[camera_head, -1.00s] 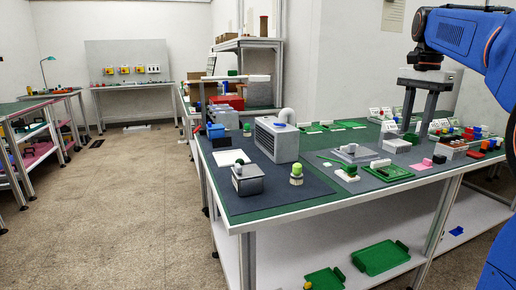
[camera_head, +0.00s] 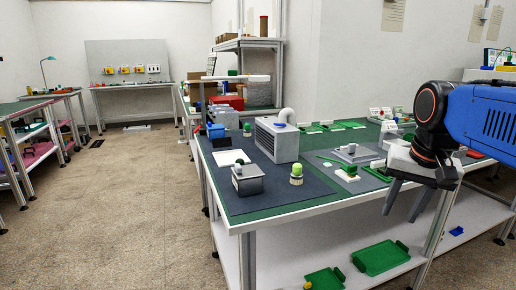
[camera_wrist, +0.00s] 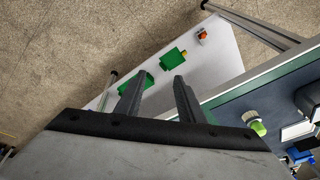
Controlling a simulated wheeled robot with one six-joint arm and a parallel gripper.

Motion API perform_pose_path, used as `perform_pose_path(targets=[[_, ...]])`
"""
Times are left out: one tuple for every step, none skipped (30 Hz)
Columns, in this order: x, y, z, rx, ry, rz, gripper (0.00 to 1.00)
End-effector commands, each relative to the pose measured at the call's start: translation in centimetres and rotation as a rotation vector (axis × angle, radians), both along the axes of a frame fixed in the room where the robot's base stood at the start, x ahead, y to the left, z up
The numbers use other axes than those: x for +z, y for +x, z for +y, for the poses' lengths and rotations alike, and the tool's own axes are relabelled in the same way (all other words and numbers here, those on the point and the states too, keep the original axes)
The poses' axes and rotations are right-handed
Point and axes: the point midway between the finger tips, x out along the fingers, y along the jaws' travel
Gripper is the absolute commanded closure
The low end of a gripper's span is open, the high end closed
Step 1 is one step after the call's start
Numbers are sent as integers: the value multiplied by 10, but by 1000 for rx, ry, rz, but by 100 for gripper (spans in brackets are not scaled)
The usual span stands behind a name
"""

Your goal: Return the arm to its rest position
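My blue arm (camera_head: 485,115) comes in from the right edge of the head view. My gripper (camera_head: 402,215) hangs at the front edge of the workbench, its two grey fingers pointing down and spread apart. In the wrist view my gripper (camera_wrist: 158,85) shows both fingers with an empty gap between them. Beyond them lie the white lower shelf and the floor. Part of the bench top behind the gripper is hidden by it and the arm.
The workbench (camera_head: 290,205) holds a grey ventilated box (camera_head: 277,140), a small metal box (camera_head: 247,180) and a green-topped part (camera_head: 296,174). Green trays (camera_head: 381,257) lie on the lower shelf. The floor (camera_head: 120,215) to the left is open.

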Motion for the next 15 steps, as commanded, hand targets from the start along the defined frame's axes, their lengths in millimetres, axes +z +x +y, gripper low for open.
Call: perform_pose_path(targets=[[-15, -15, 6, 44, -11, -15, 65], [-24, -23, 9, 72, -17, -23, 65], [-36, -33, 12, 109, -26, -35, 65], [-45, -40, 15, 136, -34, -45, 65], [-55, -47, 17, 163, -41, -53, 65], [-67, -57, 20, 198, -51, -65, 65], [-76, -63, 23, 226, -59, -75, 65], [-86, -70, 24, 250, -65, -83, 65], [-98, -78, 27, 281, -74, -93, 65], [-106, -84, 28, 303, -81, -102, 65], [-114, -89, 30, 324, -87, -106, 65], [-123, -95, 31, 348, -95, -116, 65], [-129, -99, 32, 365, -100, -121, 65], [-135, -103, 33, 379, -104, -127, 65], [-141, -106, 34, 394, -110, -132, 65]])
